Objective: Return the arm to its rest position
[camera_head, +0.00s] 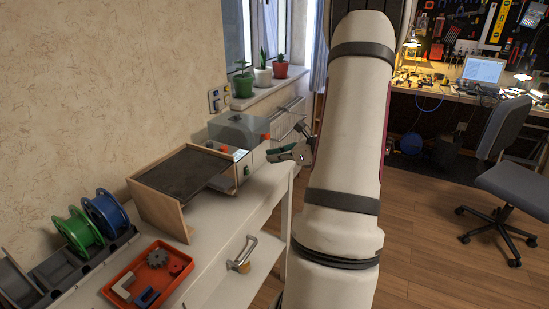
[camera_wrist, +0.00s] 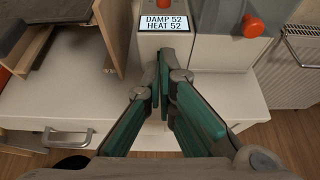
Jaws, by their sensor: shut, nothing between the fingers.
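My gripper (camera_wrist: 161,75) has green-faced fingers that meet at their tips, with nothing between them. In the head view my gripper (camera_head: 276,154) is beside the front of a grey box machine (camera_head: 241,136), above the right end of the white cabinet (camera_head: 262,190). In the wrist view the machine's display (camera_wrist: 164,20) reads DAMP 52, HEAT 52, just beyond the fingertips. I cannot tell whether the fingertips touch the machine. My pale arm fills the middle right of the head view and hides part of the room.
A wooden stand with a dark panel (camera_head: 185,168) is left of the machine. A red tray (camera_head: 147,277) holds loose parts. Green (camera_head: 78,232) and blue (camera_head: 106,213) spools sit in a grey rack. Open floor lies before the office chair (camera_head: 516,181).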

